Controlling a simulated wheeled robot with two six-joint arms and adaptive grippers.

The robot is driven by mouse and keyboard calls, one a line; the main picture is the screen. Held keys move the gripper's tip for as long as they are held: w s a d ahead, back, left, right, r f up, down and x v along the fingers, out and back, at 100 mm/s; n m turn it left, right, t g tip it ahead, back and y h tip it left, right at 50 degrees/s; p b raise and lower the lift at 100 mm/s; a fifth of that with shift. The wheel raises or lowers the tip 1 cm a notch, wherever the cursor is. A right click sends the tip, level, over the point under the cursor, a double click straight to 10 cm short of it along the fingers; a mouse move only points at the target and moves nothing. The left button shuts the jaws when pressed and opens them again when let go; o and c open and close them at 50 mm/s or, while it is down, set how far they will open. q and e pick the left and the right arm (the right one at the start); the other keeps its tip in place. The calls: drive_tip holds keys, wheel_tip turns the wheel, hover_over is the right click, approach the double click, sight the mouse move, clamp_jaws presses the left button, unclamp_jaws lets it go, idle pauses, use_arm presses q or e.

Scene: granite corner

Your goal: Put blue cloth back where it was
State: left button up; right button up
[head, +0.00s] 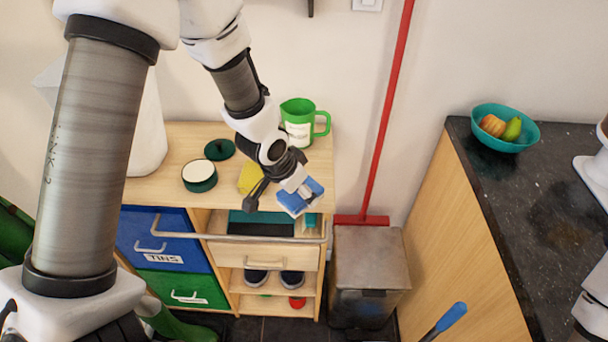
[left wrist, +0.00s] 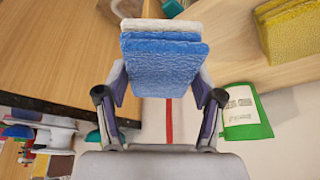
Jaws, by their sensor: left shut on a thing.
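The blue cloth (head: 301,197), folded with a whitish layer, is held by my left gripper (head: 292,183) above the front right of the wooden cabinet (head: 318,160). In the left wrist view the blue cloth (left wrist: 163,65) sits between the two fingers of my left gripper (left wrist: 160,85), which are shut on it. The cloth's whitish edge is at its far side there. My right gripper is not in view.
On the cabinet top are a yellow cloth (head: 250,178), a green jug (head: 299,125) and a round green tin (head: 199,176). A metal rail (head: 178,235) runs along its front. A bin (head: 370,257) and red broom (head: 361,219) stand right, near a dark counter (head: 555,200).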

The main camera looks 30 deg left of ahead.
use_arm(q)
drive_tip(key=w+p, duration=0.1)
drive_tip(key=w, duration=0.1)
drive_tip(key=w+a+p, duration=0.1)
drive_tip(key=w+p, duration=0.1)
drive_tip(key=w, duration=0.1)
drive_tip(key=w+a+p, duration=0.1)
drive_tip(key=w+p, duration=0.1)
drive_tip(key=w, duration=0.1)
drive_tip(key=shift+a+f, duration=0.2)
drive_tip(key=shift+f, duration=0.2)
drive_tip(key=shift+s+a+f, duration=0.1)
drive_tip(key=shift+a+f, duration=0.05)
drive_tip(key=shift+f, duration=0.1)
wheel_tip(320, 180, down, 4)
drive_tip(key=shift+r, duration=0.25)
drive_tip(key=shift+c, duration=0.9)
drive_tip(key=o, duration=1.2)
drive_tip(key=shift+r, duration=0.1)
